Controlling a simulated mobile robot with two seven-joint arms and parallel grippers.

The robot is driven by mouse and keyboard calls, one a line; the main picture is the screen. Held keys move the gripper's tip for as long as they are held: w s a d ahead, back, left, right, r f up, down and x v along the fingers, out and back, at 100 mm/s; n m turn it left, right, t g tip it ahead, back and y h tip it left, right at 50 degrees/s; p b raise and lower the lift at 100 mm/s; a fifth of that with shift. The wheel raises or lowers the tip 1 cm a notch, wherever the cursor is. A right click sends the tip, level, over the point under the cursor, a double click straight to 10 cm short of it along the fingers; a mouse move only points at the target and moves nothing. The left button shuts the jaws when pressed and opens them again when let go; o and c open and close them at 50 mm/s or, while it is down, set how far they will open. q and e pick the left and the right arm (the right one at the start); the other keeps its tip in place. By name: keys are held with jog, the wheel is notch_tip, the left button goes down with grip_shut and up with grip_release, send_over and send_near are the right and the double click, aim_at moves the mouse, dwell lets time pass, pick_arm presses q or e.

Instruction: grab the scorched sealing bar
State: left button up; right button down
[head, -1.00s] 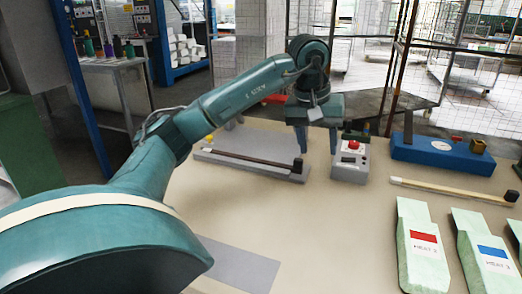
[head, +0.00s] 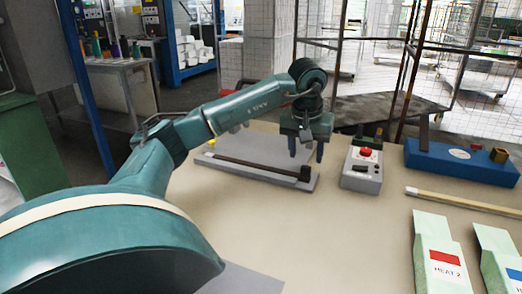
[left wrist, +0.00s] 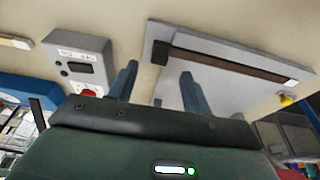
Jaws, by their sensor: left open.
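The scorched sealing bar (head: 250,164) is a thin dark brown bar with a dark block at its right end and a pale tip at its left end. It lies along a low grey base (head: 250,178) on the table; it also shows in the left wrist view (left wrist: 230,62). My left gripper (head: 306,153) is open and empty, fingers pointing down, by the bar's right end. In the left wrist view the fingers (left wrist: 159,70) are apart with nothing between them; the bar's block end is just beyond one fingertip. My right gripper is not in view.
A grey control box (head: 361,170) with a red button stands right of the base. The table in front of the base is clear.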

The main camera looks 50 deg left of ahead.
aim_at(306, 167)
pick_arm(q)
jog(key=x, duration=0.4)
jog(key=shift+w+f, duration=0.1)
jog(key=shift+f, duration=0.25)
jog(key=shift+r, duration=0.1)
grip_shut()
